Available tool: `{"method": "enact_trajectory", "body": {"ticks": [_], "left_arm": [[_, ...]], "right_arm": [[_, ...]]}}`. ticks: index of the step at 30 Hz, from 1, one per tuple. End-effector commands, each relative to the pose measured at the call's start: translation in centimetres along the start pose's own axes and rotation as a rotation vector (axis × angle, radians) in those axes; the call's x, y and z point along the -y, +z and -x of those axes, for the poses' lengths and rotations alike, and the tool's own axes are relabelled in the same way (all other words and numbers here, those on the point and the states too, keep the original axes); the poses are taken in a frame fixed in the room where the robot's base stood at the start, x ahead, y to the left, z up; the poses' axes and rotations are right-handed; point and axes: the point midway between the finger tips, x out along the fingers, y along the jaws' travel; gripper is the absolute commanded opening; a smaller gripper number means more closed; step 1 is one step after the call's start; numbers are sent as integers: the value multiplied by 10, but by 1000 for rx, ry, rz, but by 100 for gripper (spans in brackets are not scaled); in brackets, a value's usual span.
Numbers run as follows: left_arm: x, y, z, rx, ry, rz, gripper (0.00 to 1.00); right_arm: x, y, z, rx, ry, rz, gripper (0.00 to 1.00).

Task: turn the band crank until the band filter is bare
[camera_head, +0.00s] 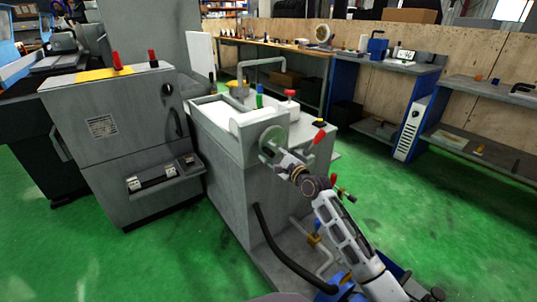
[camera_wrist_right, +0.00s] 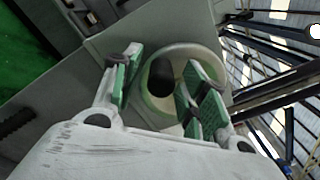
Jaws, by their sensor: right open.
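The band crank (camera_head: 271,138) is a pale grey-green disc on the near side wall of the grey band filter housing (camera_head: 228,147). A white band surface (camera_head: 243,110) shows in the top of the housing. My right gripper (camera_head: 280,155) is at the crank and partly covers its lower right. In the right wrist view the crank's round rim (camera_wrist_right: 202,50) and dark knob (camera_wrist_right: 161,76) show. The knob appears between the green-padded open fingers of my right gripper (camera_wrist_right: 166,87); I cannot tell whether they touch it. My left gripper is not in view.
A grey cabinet (camera_head: 110,140) with red-handled levers stands at left. A black hose (camera_head: 275,250) runs down the housing's front. Workbenches (camera_head: 400,65) line the back; green floor lies open at right.

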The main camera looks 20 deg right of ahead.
Motion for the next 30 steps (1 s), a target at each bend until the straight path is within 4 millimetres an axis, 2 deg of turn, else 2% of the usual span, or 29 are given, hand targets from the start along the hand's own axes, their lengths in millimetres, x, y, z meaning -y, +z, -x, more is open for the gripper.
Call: {"method": "enact_trajectory", "body": {"ticks": [3,9,21,30], "left_arm": [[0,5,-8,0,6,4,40],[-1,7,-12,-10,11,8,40],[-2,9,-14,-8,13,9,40],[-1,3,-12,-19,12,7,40]], "right_arm": [[-1,0,-8,1,0,0,44],[0,0,-16,1,0,0,44],[0,1,-18,1,0,1,42],[0,0,-18,1,0,1,4]]}}
